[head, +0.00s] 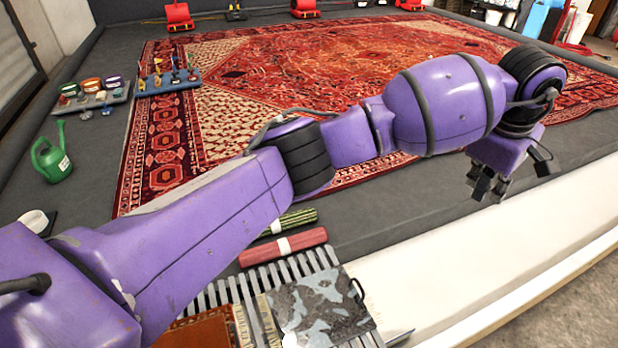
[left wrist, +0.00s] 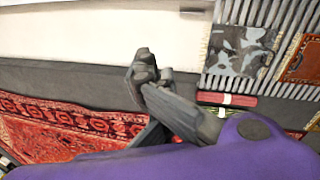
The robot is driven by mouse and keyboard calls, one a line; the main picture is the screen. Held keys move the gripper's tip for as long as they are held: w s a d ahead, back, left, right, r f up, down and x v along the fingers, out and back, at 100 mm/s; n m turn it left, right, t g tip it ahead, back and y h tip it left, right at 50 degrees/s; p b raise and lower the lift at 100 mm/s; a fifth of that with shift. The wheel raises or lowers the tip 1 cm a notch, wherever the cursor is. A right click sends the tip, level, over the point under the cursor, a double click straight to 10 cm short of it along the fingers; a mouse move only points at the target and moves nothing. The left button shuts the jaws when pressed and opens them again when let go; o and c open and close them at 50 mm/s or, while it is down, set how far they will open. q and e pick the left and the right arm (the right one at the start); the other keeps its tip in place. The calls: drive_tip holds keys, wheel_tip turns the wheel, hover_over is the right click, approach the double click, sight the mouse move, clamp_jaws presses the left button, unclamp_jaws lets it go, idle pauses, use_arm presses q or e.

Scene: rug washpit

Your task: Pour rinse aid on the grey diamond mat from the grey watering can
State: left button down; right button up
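My left gripper (head: 490,188) hangs at the end of my stretched-out arm, over the white ledge at the right of the head view. It also shows in the left wrist view (left wrist: 146,75), where I see nothing held. Its finger gap is not clear. A grey patchy mat (head: 325,310) lies on the slatted rack, well to the gripper's lower left; it also shows in the left wrist view (left wrist: 238,52). I cannot make out diamonds on it. I cannot identify a grey watering can; a green watering can (head: 52,153) stands at far left. My right gripper is out of view.
A large red rug (head: 175,150) covers most of the pit floor. Trays with bowls (head: 92,98) and brushes (head: 165,82) sit at the left. Red blowers (head: 179,15) line the back.

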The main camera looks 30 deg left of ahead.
use_arm(q)
drive_tip(key=d+r+n, duration=0.2)
drive_tip(key=d+n, duration=0.2)
drive_tip(key=d, duration=0.3)
drive_tip(key=d+r+n+y, duration=0.1)
drive_tip(key=d+r+n, duration=0.2)
drive_tip(key=d, duration=0.5)
drive_tip(key=shift+s+d+r+n+y, duration=0.15)
drive_tip(key=shift+n+y, duration=0.15)
drive_tip(key=shift+n, duration=0.4)
